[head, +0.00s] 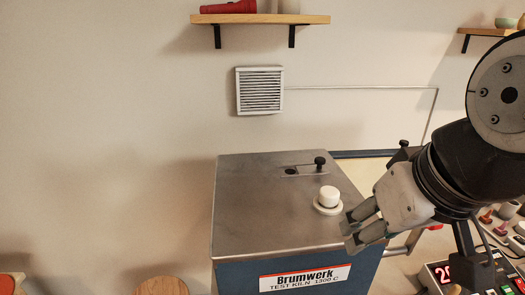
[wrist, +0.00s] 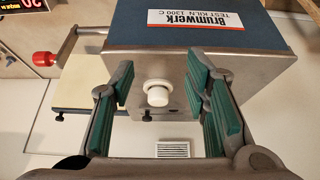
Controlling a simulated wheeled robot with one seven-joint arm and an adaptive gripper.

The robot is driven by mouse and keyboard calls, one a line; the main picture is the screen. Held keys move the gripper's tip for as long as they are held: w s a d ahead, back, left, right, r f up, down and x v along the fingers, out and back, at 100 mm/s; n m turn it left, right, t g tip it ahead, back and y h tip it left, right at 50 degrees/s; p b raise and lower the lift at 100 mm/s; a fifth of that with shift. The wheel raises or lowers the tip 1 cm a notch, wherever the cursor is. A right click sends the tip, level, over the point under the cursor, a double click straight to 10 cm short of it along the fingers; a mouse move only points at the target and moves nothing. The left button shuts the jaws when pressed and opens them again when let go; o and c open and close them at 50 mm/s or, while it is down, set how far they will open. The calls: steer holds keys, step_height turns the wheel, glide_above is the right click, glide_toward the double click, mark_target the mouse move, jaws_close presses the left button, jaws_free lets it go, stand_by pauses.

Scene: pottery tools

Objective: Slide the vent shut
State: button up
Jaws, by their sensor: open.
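The kiln (head: 245,215) has a flat metal top. A slide plate (head: 308,170) lies on it, with a small dark opening (head: 291,171) showing at its left and an upright black knob (head: 320,162) at its right. A white plug (head: 329,195) stands on a pale ring in front of the slide. My gripper (head: 348,229) is open and empty, at the right front of the kiln top, right of and nearer than the plug. In the wrist view, the plug (wrist: 157,93) shows between the open fingers (wrist: 165,90).
A white wall grille (head: 260,91) is behind the kiln. A shelf (head: 260,19) is above it. A red-handled lever (wrist: 45,58) and a control box with a red display (head: 445,272) are beside the kiln. The left of the kiln top is clear.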

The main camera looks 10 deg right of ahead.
steer(key=w+d+r+n+g+y+b, duration=0.1)
steer(key=w+d+r+n+b, duration=0.15)
steer(key=w, duration=0.45)
steer(key=w+d+r+n+y+b, duration=0.1)
steer(key=w+r+n+b, duration=0.15)
steer(key=w, duration=0.45)
steer(key=n+g+y+b, duration=0.1)
steer(key=n+b, duration=0.2)
steer(key=n, duration=0.1)
glide_toward(321, 159)
steer(key=x, duration=0.8)
steer(key=shift+w, duration=0.1)
steer(key=shift+c, duration=0.2)
jaws_close()
